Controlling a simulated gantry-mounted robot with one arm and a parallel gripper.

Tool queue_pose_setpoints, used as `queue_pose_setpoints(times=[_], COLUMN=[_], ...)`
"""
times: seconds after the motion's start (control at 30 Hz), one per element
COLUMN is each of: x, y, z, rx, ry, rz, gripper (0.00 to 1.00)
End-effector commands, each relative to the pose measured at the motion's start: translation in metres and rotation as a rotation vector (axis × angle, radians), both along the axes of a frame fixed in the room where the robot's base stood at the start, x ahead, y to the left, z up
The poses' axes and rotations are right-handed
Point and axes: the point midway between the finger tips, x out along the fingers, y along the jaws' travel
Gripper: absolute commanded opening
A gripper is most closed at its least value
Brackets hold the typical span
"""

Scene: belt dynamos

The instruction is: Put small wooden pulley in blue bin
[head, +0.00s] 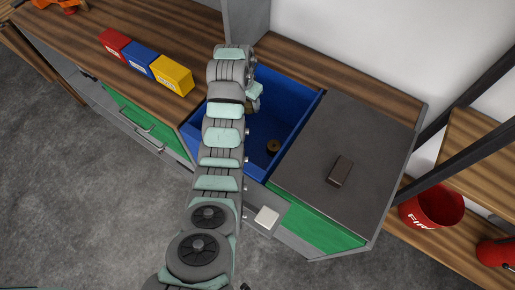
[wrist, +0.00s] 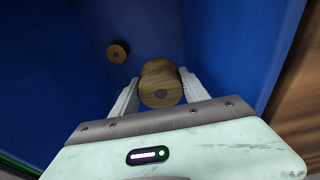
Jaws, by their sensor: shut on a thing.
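The blue bin (head: 302,104) is sunk in the counter; in the wrist view its blue wall (wrist: 235,45) surrounds my gripper. My gripper (wrist: 159,82) is shut on a wooden pulley (wrist: 161,86), a brown cylinder with a dark centre, held between the two pale fingers. In the head view my arm partly hides the bin and the held pulley (head: 254,105), which is over or inside the bin. Another wooden pulley (head: 273,146) lies on the bin floor; it also shows in the wrist view (wrist: 118,51), apart from my fingers. I cannot tell the held pulley's height above the floor.
Red (head: 115,43), blue (head: 140,58) and yellow (head: 172,75) boxes stand on the wooden counter left of the bin. A dark block (head: 340,171) lies on the grey top (head: 350,130) at right. A red bucket (head: 432,208) stands farther right.

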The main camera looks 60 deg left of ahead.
Motion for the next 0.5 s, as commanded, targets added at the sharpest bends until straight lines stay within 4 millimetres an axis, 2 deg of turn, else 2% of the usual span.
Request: queue_pose_setpoints(times=[0.03,0.17,0.5], x=[0.000,0.000,-0.001], y=[0.000,-0.001,-0.002], z=[-0.010,-0.030,-0.121], rx=[0.000,-0.001,-0.006], ry=[0.001,0.000,0.002], rz=[0.000,0.000,0.000], gripper=[0.04,0.04,0.04])
